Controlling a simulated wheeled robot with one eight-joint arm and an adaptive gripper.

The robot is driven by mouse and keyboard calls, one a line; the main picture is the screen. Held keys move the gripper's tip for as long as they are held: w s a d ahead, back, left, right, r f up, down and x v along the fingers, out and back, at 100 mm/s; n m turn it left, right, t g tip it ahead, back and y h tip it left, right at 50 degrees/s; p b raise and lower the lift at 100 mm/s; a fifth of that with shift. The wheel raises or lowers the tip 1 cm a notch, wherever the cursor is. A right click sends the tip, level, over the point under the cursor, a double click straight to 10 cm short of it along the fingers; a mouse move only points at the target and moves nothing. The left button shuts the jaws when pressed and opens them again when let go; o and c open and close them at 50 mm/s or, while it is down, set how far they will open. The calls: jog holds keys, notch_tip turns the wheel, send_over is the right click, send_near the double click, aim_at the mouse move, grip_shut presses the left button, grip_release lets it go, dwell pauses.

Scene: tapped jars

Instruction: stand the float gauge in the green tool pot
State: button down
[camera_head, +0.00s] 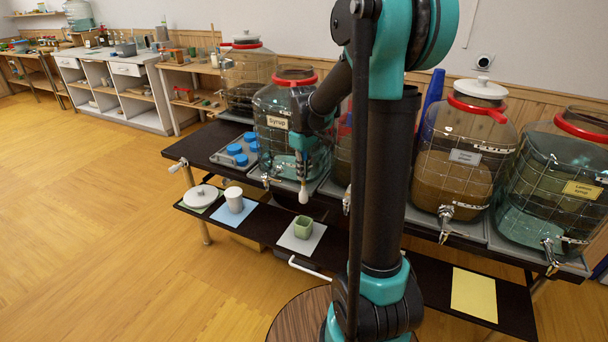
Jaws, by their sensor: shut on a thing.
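My gripper (303,158) is in front of the jar labelled Syrup and points down. It is shut on the float gauge (303,195), a thin piece with a pale, rounded lower end that hangs upright below the fingers. The gauge's upper part is hidden by the gripper. The green tool pot (303,229) is a small open pot on a white mat (290,242) on the low dark shelf. In the picture the gauge's lower end is just above the pot, apart from it; how far in depth I cannot tell.
Large tapped jars (465,150) stand along the upper shelf, with taps (446,214) jutting out. A tray with blue caps (237,152) is at left. On the low shelf are a white cup (234,199), a white lid (201,192) and a bare yellow mat (474,294).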

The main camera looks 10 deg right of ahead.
jog(key=shift+f, duration=0.1)
notch_tip(320, 180, down, 14)
dwell(1.8)
jog(key=shift+f, duration=0.5)
dwell(0.3)
jog(key=c, duration=1.5)
grip_release()
notch_tip(320, 180, up, 12)
jog(key=shift+f, duration=0.1)
